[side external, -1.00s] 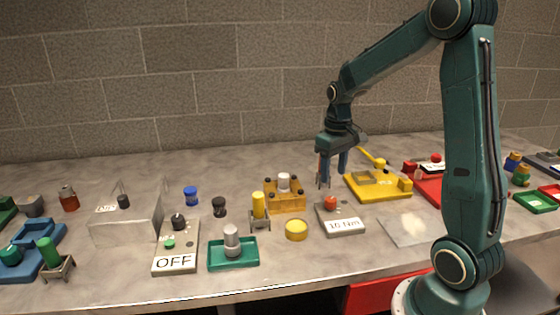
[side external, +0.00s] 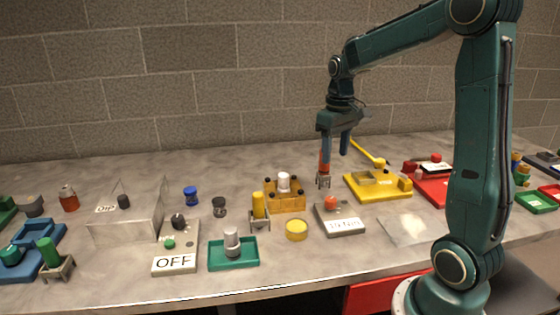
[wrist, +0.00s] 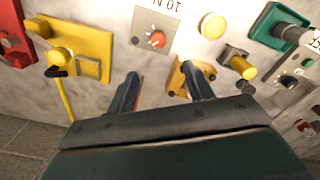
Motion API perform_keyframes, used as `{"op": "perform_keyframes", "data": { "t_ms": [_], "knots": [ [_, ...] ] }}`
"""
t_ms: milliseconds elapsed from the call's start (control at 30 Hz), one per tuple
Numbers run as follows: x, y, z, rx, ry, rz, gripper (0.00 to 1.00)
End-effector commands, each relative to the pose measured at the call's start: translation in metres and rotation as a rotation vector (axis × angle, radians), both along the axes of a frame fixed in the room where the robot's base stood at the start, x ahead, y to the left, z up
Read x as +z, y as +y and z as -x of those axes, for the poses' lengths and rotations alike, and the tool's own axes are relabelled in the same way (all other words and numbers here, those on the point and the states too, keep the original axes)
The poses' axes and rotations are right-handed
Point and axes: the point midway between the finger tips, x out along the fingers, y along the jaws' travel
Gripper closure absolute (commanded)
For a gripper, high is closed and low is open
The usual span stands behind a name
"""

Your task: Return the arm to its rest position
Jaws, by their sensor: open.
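My gripper (side external: 334,162) hangs fingers down above the middle right of the bench, behind the grey box with the red knob (side external: 331,203). In the wrist view the two dark fingers of my gripper (wrist: 160,72) are spread apart, with bare bench between them and nothing held.
The yellow fixture (side external: 365,190) with its raised lever stands right of the gripper. The amber block (side external: 286,202) with a white-capped post is to the left. Green tray (side external: 233,262), OFF box (side external: 174,264) and clear cover (side external: 130,220) stand further left. Open bench lies behind.

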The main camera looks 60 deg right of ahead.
Motion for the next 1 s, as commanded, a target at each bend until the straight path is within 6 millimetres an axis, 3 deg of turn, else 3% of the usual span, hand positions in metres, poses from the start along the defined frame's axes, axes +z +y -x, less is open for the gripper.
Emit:
{"op": "perform_keyframes", "data": {
  "t_ms": [167, 367, 700, 1000],
  "knots": [
    [0.012, 0.018, 0.005, 0.020, -0.031, 0.017, 0.48],
    [0.032, 0.054, 0.019, 0.058, -0.094, 0.044, 0.48],
    [0.057, 0.117, 0.059, 0.130, -0.228, 0.078, 0.48],
    [0.062, 0.159, 0.101, 0.195, -0.354, 0.082, 0.48]
  ]
}}
